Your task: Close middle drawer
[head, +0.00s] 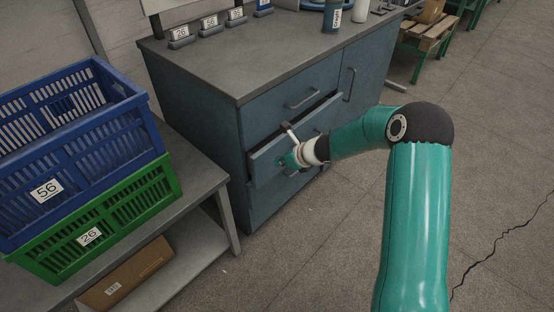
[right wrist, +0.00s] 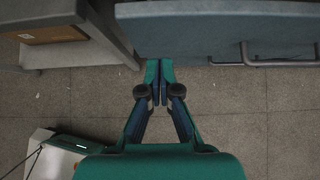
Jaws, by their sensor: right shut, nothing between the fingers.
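The blue-grey cabinet (head: 200,95) stands in the middle of the head view. Its middle drawer (head: 262,163) is pulled partly out, with a dark gap above its front. My right gripper (head: 284,161) is at the drawer front, left of its middle, and partly covers it. In the right wrist view its fingers (right wrist: 159,70) are together and empty, with the tips at the edge of a blue front (right wrist: 200,40). I cannot tell whether they touch it. A bar handle (right wrist: 285,62) shows to their right. My left gripper is not in view.
A grey bench (head: 205,170) at the left holds a blue crate (head: 100,140) stacked on a green crate (head: 135,200). A cardboard box (head: 125,275) sits on its lower shelf. The top drawer (head: 290,95) is shut. Open floor lies right of the cabinet.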

